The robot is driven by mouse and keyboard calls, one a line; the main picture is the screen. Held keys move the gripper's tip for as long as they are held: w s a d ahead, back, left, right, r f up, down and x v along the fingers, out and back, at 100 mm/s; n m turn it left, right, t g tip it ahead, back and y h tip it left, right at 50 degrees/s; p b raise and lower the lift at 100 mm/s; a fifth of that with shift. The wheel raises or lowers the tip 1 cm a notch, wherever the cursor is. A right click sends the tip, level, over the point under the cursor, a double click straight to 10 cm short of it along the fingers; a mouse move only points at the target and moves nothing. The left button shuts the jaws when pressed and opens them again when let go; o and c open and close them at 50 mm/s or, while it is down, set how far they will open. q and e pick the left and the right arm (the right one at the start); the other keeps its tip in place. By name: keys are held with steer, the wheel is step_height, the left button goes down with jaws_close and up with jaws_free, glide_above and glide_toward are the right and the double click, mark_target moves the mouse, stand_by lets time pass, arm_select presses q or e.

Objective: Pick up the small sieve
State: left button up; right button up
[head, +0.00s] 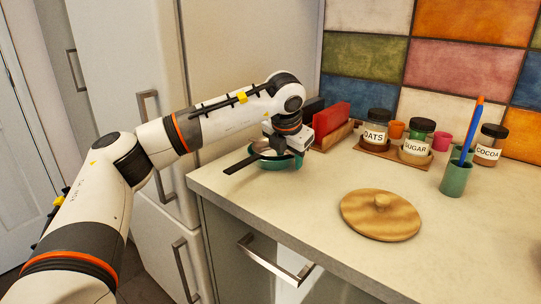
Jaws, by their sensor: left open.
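The small sieve (261,147) seems to lie across a teal bowl (274,163) near the counter's left edge. Its flat dark handle (242,164) sticks out over the bowl's left rim. My left gripper (288,149) is over the right part of the bowl, pointing down and open. It hides part of the sieve and bowl, and I cannot tell whether it touches either. My right gripper is not in view.
A red and black item (330,119) in a wooden holder stands behind the bowl. Jars marked oats (375,131), sugar (415,146) and cocoa (488,151), and a teal cup (455,178), stand along the wall. A round wooden lid (381,219) lies in front. The counter between is clear.

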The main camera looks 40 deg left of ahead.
arm_select(q)
steer(key=c, duration=0.9)
steer(key=shift+o, duration=0.2)
